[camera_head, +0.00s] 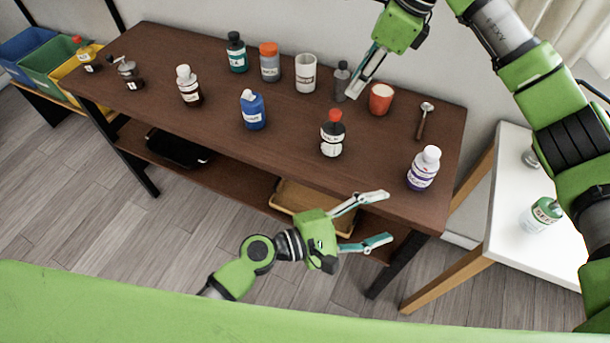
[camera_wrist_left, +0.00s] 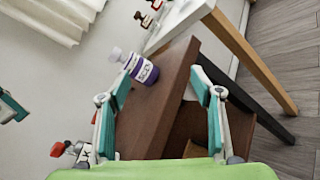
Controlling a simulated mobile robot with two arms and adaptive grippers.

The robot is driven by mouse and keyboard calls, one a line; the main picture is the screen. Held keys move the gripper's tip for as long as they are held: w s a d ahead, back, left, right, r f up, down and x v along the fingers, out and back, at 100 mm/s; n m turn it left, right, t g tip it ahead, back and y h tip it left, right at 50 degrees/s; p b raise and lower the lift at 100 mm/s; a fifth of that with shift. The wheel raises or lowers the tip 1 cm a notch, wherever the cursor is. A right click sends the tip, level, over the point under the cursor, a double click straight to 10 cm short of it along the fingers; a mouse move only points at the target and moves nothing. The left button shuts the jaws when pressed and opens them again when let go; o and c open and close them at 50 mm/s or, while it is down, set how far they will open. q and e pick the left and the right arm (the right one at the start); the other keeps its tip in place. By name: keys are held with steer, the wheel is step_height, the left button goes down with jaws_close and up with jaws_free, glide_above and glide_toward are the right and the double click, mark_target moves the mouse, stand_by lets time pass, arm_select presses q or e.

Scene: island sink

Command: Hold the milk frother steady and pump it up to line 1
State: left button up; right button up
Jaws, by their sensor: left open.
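A dark container with a red knob and a white label (camera_head: 331,138), which I take for the milk frother, stands upright near the middle front of the brown table. Its red knob and label also show at the lower left of the left wrist view (camera_wrist_left: 60,150), partly hidden by my gripper. My left gripper (camera_head: 387,218) is open and empty by the table's front edge, to the right of and below the frother, not touching it. My right gripper (camera_head: 362,78) hangs over the table's back right, above and apart from the frother; its finger gap is unclear.
A white bottle with a purple label (camera_head: 422,172) stands at the front right corner. A blue bottle (camera_head: 253,111), an orange cup (camera_head: 381,99), a dark grey bottle (camera_head: 341,82) and a white canister (camera_head: 305,75) stand around. A white side table (camera_head: 515,200) is at right.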

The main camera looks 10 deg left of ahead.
arm_select(q)
steer(key=w+a+r+m+t+y, duration=0.2)
steer(key=w+a+r+m+t, duration=0.35)
steer(key=r+m, duration=0.4)
steer(key=w+a+r+m+t+y, duration=0.2)
steer(key=w+a+r+m+t, duration=0.2)
steer(key=w+r+m+t, duration=0.45)
steer(key=g+y, duration=0.4)
steer(key=g, duration=0.1)
glide_toward(327, 145)
steer(key=shift+s+a+r, duration=0.1)
steer(key=shift+s+r, duration=0.05)
steer(key=shift+s, duration=0.15)
steer(key=shift+w, duration=0.3)
steer(key=x, duration=1.3)
steer(key=shift+f, duration=0.25)
steer(key=c, duration=1.2)
